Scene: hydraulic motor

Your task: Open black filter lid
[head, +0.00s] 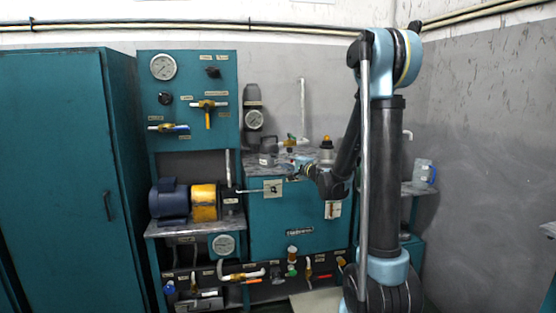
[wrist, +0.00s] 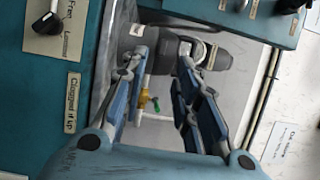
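The black filter (head: 253,97) is a dark upright cylinder behind the bench, with a round gauge below its top. I take its dark upper end to be the lid. In the wrist view a dark cylinder (wrist: 215,54) with a pale label lies across the top, beyond the fingertips; it looks like the same filter. My gripper (head: 297,168) is low over the bench top, to the right of and below the filter in the head view. In the wrist view my gripper (wrist: 161,58) has its two blue fingers apart with nothing held between them. The fingertips partly overlap the filter's outline; contact cannot be told.
A teal panel (head: 225,65) with gauges and valves stands left of the filter. A blue and yellow motor (head: 170,200) sits on a lower shelf. An orange-topped lamp (head: 326,147) stands near my wrist. A green-and-yellow valve (wrist: 150,101) shows between my fingers.

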